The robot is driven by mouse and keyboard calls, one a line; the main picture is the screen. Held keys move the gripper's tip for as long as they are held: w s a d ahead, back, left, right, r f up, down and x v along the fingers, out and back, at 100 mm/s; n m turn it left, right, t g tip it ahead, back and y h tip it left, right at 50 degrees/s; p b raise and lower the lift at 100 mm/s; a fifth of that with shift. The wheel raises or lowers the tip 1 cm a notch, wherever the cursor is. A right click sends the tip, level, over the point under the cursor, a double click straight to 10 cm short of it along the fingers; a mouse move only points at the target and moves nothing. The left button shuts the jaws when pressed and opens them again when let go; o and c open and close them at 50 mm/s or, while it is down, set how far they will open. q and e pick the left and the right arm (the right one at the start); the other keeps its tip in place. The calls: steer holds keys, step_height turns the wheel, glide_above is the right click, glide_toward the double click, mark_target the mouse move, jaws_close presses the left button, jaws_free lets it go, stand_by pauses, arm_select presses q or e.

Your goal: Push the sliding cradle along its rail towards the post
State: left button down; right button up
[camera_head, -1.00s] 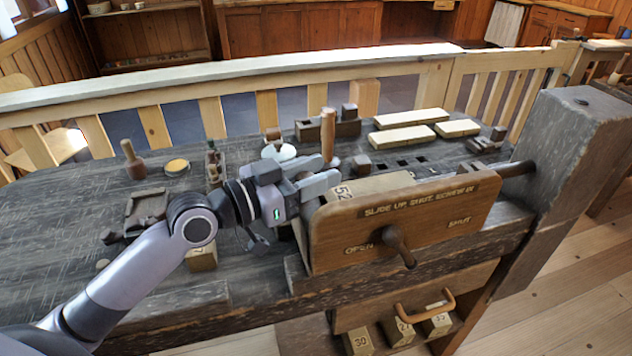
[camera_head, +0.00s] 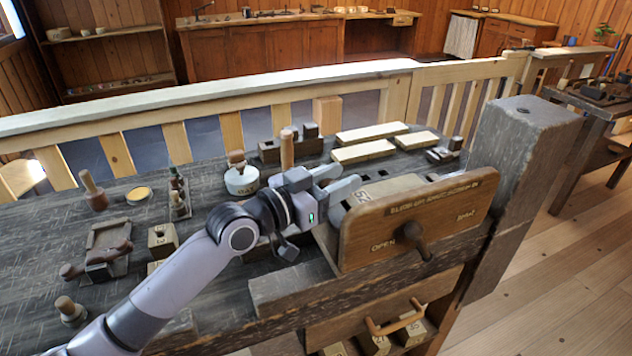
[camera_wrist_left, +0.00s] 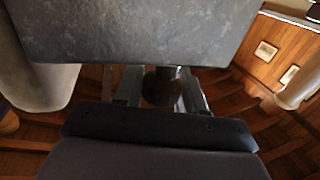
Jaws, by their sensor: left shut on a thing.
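The sliding cradle (camera_head: 415,232) is a wooden front board with a dark knob handle, lettered OPEN at left and SHUT at right. It stands on the dark rail (camera_head: 290,292) along the bench's front edge. Its right end is close to the thick grey post (camera_head: 522,150); I cannot tell whether they touch. My left gripper (camera_head: 343,180) is at the cradle's left end, shut on part of it; its fingertips partly cover the numbered block behind the board. In the left wrist view a dark round piece (camera_wrist_left: 160,86) shows between the fingers. My right gripper is out of view.
Left on the bench are a wooden peg (camera_head: 92,190), a white round pot (camera_head: 241,178), a small bottle (camera_head: 177,185) and a dark tray (camera_head: 107,240). Pale boards (camera_head: 372,132) lie behind the cradle. A drawer (camera_head: 385,308) is below. The rail's left stretch is bare.

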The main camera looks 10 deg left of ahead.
arm_select(q)
steer(key=shift+w+d+r, duration=0.1)
steer(key=shift+w+d, duration=0.2)
steer(key=shift+d, duration=0.15)
steer(key=c, duration=0.8)
jaws_free()
steer(key=shift+o, duration=0.2)
steer(key=shift+s+a, duration=0.4)
steer(key=v, duration=0.6)
steer(key=shift+b, duration=0.4)
steer(key=shift+s, duration=0.2)
